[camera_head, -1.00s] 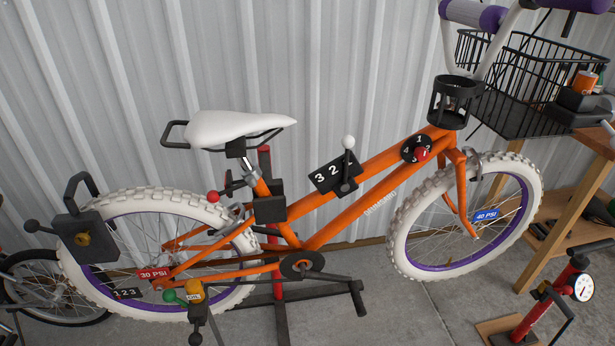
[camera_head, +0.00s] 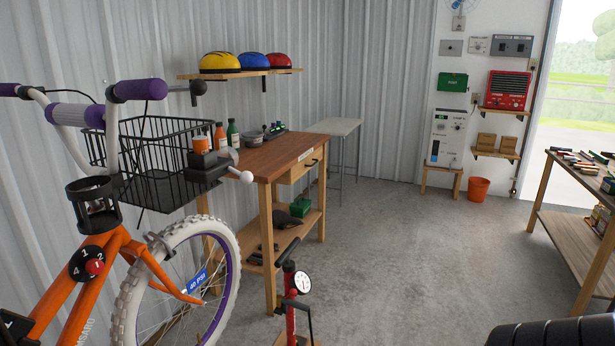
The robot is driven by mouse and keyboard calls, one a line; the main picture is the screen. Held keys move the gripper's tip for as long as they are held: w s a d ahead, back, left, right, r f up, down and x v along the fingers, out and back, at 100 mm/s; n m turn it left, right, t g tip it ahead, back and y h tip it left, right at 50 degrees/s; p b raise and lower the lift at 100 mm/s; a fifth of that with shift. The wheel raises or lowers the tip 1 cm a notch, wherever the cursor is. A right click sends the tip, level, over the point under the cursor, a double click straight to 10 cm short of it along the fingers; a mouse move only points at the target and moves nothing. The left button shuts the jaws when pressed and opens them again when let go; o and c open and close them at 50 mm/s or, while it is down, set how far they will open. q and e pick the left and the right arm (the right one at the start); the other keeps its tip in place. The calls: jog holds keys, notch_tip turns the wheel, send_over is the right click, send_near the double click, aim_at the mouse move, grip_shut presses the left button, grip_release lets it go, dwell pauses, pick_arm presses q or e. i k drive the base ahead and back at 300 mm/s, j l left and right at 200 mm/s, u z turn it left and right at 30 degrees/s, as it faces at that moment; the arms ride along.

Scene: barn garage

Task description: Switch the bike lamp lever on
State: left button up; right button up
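The orange bike (camera_head: 72,290) stands at the left, with its front wheel (camera_head: 232,280), handlebar and black wire basket (camera_head: 150,172) in view. A dark box-like unit (camera_head: 208,170), which looks like the lamp, sits at the basket's front right. A short lever with a white round knob (camera_head: 246,176) sticks out from it to the right. I cannot tell whether the lever is on or off.
A wooden workbench (camera_head: 275,160) with bottles stands behind the basket. A red floor pump (camera_head: 290,300) stands right of the front wheel. A helmet shelf (camera_head: 240,73) is on the wall. A wooden table (camera_head: 566,245) stands at right. The middle floor (camera_head: 420,260) is clear.

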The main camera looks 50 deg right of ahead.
aim_at(246, 177)
jog(key=z, duration=1.2)
